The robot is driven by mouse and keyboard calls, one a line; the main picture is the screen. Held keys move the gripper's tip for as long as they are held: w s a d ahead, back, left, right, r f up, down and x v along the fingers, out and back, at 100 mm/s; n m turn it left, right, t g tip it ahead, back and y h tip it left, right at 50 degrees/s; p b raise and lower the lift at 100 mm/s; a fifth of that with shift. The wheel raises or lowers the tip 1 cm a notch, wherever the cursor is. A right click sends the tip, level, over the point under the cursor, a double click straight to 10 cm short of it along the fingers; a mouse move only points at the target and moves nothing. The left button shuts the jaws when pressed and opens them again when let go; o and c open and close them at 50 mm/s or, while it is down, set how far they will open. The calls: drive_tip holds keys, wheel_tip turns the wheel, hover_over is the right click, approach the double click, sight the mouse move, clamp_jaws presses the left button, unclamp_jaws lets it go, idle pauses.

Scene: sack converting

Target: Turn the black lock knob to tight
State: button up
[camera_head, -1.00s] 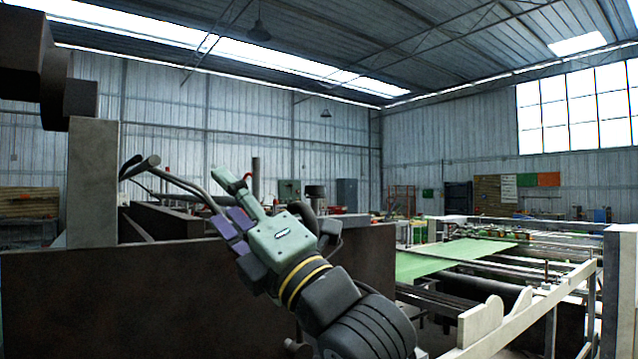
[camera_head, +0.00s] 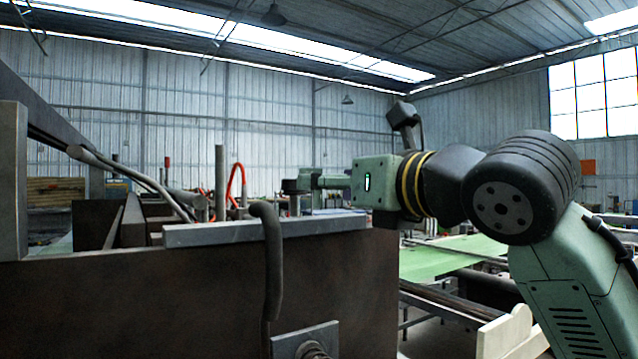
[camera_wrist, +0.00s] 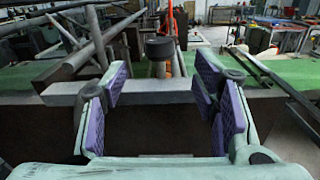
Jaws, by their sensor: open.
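The black lock knob (camera_wrist: 160,47) shows in the wrist view as a short dark cylinder on top of a tan post. It stands beyond my fingertips, roughly centred in the gap between them. My gripper (camera_wrist: 161,82) is open, with purple pads on both fingers and nothing between them. In the head view my gripper (camera_head: 318,181) reaches left over the brown machine wall. A dark shape at its tip looks like the knob (camera_head: 290,187); where the finger ends and the knob begins is hard to tell. No tight marking is readable.
A grey bar (camera_head: 215,232) lies along the top of the brown wall (camera_head: 150,295), with a bent dark pipe (camera_head: 270,260) in front. Metal rods and an orange-red hose (camera_head: 236,180) stand behind. Green sheet (camera_head: 440,258) and rails lie to the right.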

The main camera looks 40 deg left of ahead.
sight(295, 182)
drive_tip(key=p+x, duration=0.3)
drive_tip(key=x, duration=0.8)
drive_tip(key=shift+r, duration=0.1)
drive_tip(key=c, duration=1.1)
